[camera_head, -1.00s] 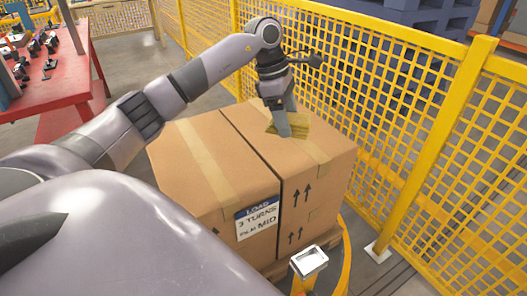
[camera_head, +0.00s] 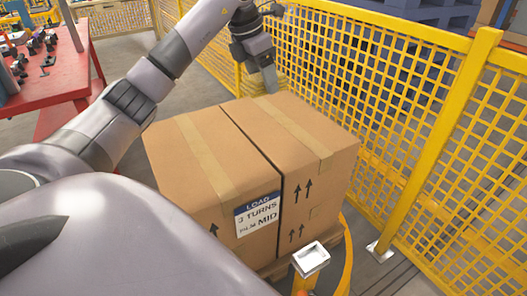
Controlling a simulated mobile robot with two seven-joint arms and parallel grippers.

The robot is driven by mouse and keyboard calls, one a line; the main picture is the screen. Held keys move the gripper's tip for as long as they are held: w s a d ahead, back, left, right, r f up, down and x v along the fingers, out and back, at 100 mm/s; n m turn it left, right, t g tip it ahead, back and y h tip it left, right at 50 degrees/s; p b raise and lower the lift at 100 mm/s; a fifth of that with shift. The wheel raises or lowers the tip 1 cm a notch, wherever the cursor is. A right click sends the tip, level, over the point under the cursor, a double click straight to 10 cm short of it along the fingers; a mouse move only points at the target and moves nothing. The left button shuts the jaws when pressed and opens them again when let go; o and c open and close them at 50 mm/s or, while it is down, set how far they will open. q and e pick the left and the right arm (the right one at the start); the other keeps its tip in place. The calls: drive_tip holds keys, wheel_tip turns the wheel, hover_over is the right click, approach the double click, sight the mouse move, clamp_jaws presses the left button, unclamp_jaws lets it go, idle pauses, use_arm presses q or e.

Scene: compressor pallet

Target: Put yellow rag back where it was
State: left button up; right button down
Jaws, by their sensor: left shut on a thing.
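My left gripper (camera_head: 268,80) is raised at the back edge of the cardboard boxes, its fingers pointing down. It is shut on the yellow rag (camera_head: 257,86), which shows only partly behind the fingers, against the yellow fence. The left box (camera_head: 185,165) and the right box (camera_head: 320,165) stand side by side with bare, taped tops. I cannot tell exactly how far the rag is from the boxes. My right gripper is not in view.
A yellow mesh fence (camera_head: 400,105) runs close behind and to the right of the boxes. A red table (camera_head: 62,72) with several small parts stands at the far left. A yellow post with a white-framed top (camera_head: 310,260) stands in front of the boxes.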

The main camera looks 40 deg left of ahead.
use_arm(q)
drive_tip(key=b, duration=0.2)
hover_over(266, 154)
drive_tip(key=s, duration=0.1)
wheel_tip(266, 154, down, 16)
drive_tip(key=shift+s+a+f, duration=0.1)
drive_tip(key=shift+a+f, duration=0.05)
drive_tip(key=shift+f, duration=0.05)
wheel_tip(266, 154, down, 3)
drive_tip(key=shift+f, duration=0.45)
drive_tip(key=o, duration=1)
drive_tip(key=shift+r, duration=0.1)
